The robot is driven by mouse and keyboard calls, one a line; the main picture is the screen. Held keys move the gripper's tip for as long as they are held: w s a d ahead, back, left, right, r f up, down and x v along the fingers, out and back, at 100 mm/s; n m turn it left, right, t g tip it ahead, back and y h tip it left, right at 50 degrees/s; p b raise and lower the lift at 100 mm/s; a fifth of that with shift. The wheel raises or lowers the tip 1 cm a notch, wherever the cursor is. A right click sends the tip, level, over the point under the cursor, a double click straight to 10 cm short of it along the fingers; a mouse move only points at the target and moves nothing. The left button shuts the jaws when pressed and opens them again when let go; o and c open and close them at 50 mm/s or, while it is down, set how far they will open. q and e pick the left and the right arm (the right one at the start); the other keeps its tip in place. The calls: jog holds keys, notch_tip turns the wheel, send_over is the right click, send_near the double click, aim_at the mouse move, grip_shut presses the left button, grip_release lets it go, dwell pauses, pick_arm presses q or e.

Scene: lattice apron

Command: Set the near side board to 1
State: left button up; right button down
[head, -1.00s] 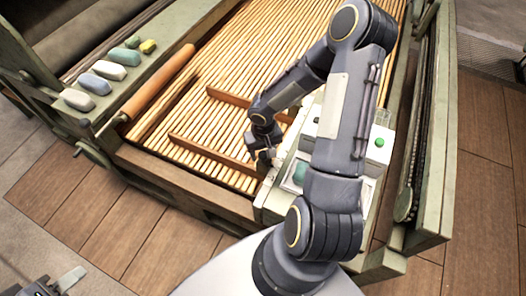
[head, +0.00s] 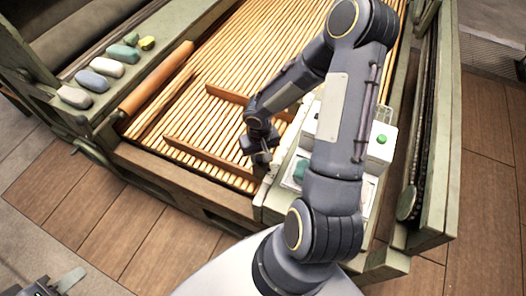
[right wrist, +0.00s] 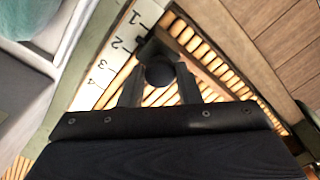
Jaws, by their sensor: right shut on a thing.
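The near side board (head: 200,153) is a brown strip lying across the wooden slats, close to the frame's front edge. My right gripper (head: 262,160) is at its right end. In the right wrist view the fingers (right wrist: 160,88) are shut on a round dark knob (right wrist: 160,74). A white scale (right wrist: 112,52) marked 1 to 4 runs beside it, and a dark pointer (right wrist: 140,43) lies at the scale's edge between 1 and 2. A second brown board (head: 232,97) lies farther back. My left gripper (head: 68,281) is partly cut off at the bottom left.
An orange-brown roller (head: 158,80) lies along the left side. Several soap-like blocks (head: 106,67) rest on the green ledge. A white box with a green button (head: 381,139) and a tray with a teal block (head: 301,170) stand on the right rail, partly behind my arm.

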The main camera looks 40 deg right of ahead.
jog(key=shift+s+a+f+b, duration=0.15)
jog(key=shift+s+a+b, duration=0.15)
jog(key=shift+a, duration=0.35)
jog(key=shift+s+a, duration=0.1)
jog(key=shift+a, duration=0.15)
pick_arm(q)
jog(key=shift+f, duration=0.75)
pick_arm(e)
jog(key=shift+s, duration=0.1)
jog(key=c, duration=1.4)
grip_release()
jog(key=o, duration=0.3)
jog(key=shift+a+r, duration=0.1)
jog(key=shift+r, duration=0.1)
pick_arm(q)
jog(key=shift+a, duration=0.1)
pick_arm(e)
jog(key=shift+o, duration=0.2)
jog(key=shift+r, duration=0.1)
pick_arm(q)
jog(key=shift+r+p, duration=0.9)
jog(key=shift+p, duration=0.05)
pick_arm(e)
notch_tip(320, 180, up, 8)
jog(key=shift+f, duration=0.25)
